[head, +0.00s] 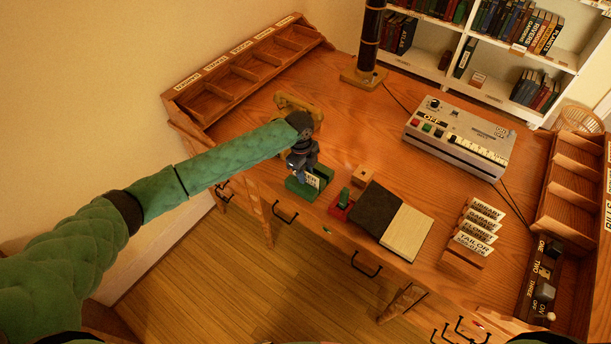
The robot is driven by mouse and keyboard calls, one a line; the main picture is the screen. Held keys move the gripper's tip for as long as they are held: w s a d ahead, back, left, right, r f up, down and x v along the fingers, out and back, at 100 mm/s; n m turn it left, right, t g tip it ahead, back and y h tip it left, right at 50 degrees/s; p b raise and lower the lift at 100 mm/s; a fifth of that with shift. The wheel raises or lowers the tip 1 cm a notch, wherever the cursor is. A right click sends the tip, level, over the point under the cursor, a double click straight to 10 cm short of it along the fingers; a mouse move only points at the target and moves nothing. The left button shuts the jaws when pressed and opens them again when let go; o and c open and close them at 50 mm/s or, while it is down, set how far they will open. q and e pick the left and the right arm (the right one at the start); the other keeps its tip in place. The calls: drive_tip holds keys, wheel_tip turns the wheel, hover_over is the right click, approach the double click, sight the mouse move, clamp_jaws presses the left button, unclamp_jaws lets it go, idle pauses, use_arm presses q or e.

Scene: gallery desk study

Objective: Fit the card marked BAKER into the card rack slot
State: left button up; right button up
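A white card (313,180) stands in a green block (302,190) near the front edge of the desk. Only the letters "ER" show; the rest is hidden by my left gripper. My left gripper (299,171) points down right at this card, and its fingertips are too small and dark to tell whether they grip it. A wooden card rack (463,261) stands at the front right. It holds several upright cards, including LIBRARY (486,212) and TAILOR (474,244). An empty slot cannot be made out. My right gripper is out of view.
Between card and rack lie a red stamp pad with green stamp (343,203), a small wooden block (363,176) and a dark-and-pale book (405,232). A grey switch machine (459,135), a black post (369,42) and pigeonhole trays (247,72) stand behind.

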use_arm(q)
drive_tip(key=shift+f, duration=0.35)
clamp_jaws()
drive_tip(key=shift+r, duration=0.15)
